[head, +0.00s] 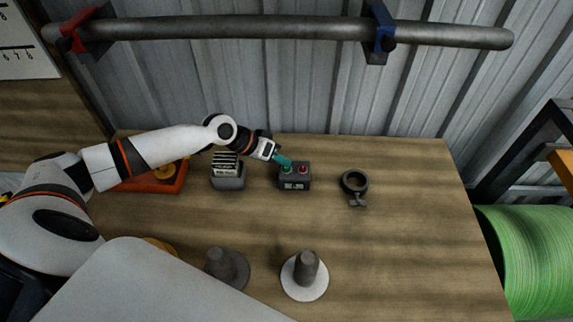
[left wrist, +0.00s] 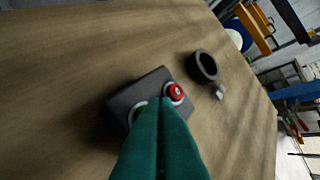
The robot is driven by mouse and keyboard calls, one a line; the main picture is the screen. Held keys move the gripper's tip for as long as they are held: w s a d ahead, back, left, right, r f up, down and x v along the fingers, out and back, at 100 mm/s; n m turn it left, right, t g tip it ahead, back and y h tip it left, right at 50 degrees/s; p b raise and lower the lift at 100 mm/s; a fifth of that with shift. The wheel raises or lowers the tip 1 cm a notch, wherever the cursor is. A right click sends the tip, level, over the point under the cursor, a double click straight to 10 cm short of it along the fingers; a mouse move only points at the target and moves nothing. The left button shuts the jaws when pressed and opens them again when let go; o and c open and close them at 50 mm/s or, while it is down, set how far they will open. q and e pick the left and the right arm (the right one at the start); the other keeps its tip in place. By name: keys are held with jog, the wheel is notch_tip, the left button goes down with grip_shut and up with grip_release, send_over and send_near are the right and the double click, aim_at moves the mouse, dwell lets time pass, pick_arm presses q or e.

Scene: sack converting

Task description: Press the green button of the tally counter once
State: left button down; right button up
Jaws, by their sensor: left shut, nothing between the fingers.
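The tally counter (head: 294,181) is a dark box on the wooden table, with a small display on its front. Its green button (head: 287,169) is on the left and its red button (head: 304,169) on the right. My left gripper (head: 284,161) is shut and empty, its teal fingertips at the green button. I cannot tell whether the fingertips touch the button. My right gripper is not in view.
A dark ring-shaped tool (head: 355,183) lies right of the counter. A grey holder with striped cards (head: 227,178) and an orange-red tray (head: 155,183) stand left. Two spindles on round bases (head: 305,272) (head: 226,266) stand in front. A pipe (head: 280,30) runs above. The table's right side is clear.

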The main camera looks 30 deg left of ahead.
pick_arm(q)
jog(key=shift+r, duration=0.4)
notch_tip(320, 180, up, 5)
jog(key=p, duration=0.5)
jog(key=shift+s+d, duration=0.1)
dwell(0.8)
